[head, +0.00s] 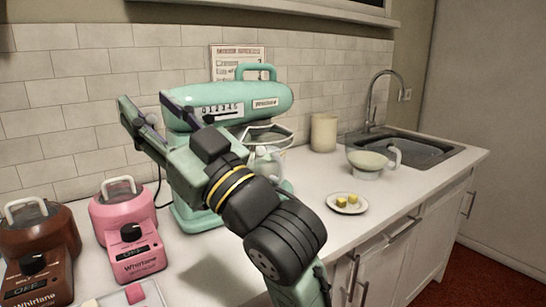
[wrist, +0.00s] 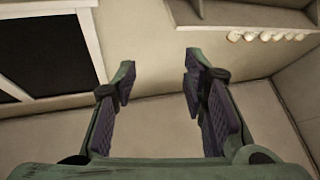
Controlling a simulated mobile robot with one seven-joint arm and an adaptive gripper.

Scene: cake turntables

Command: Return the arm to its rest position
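My gripper (head: 146,101) is raised above the worktop in the head view, in front of the mint mixer, with its fingers pointing up and to the left. In the wrist view my gripper (wrist: 157,72) has its two fingers well apart. Nothing is between them, only wall behind. My arm crosses the middle of the head view from the lower right and hides part of the mixer and worktop. I cannot tell how far the gripper is from the mixer.
A mint mixer (head: 258,97) stands by the tiled wall. Pink (head: 136,258) and brown (head: 40,287) appliances stand at left. A plate (head: 347,210) with yellow cubes, a clear jug (head: 366,171), a beige canister (head: 324,133) and a sink (head: 415,153) are at right.

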